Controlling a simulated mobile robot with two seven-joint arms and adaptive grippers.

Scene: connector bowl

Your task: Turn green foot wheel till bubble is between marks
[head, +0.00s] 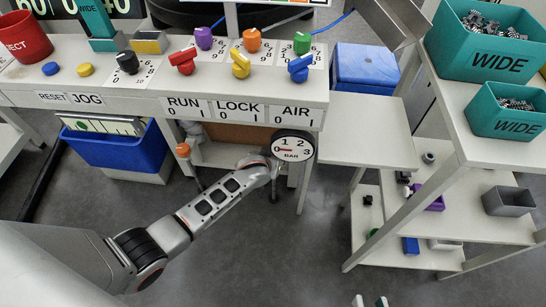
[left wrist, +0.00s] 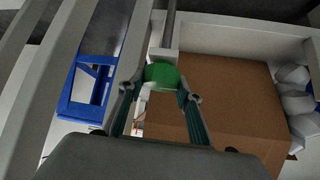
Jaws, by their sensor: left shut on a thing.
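The green foot wheel (left wrist: 162,75) shows in the left wrist view, at the end of a pale block with a dark rod above it. My left gripper (left wrist: 163,88) has its two fingers on either side of the wheel, shut on it. In the head view my left arm reaches under the front of the bench, and its gripper is hidden there. My right gripper (head: 370,301) shows only as two fingertips at the bottom edge of the head view, apart and with nothing seen between them. I cannot make out a bubble or its marks in either view.
The bench (head: 240,88) carries coloured knobs, and a round dial (head: 293,148) hangs at its front by my left wrist. A blue bin (head: 115,147) stands under it. A shelf cart (head: 460,160) with teal bins is on the right. A brown box (left wrist: 225,95) lies beside the wheel.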

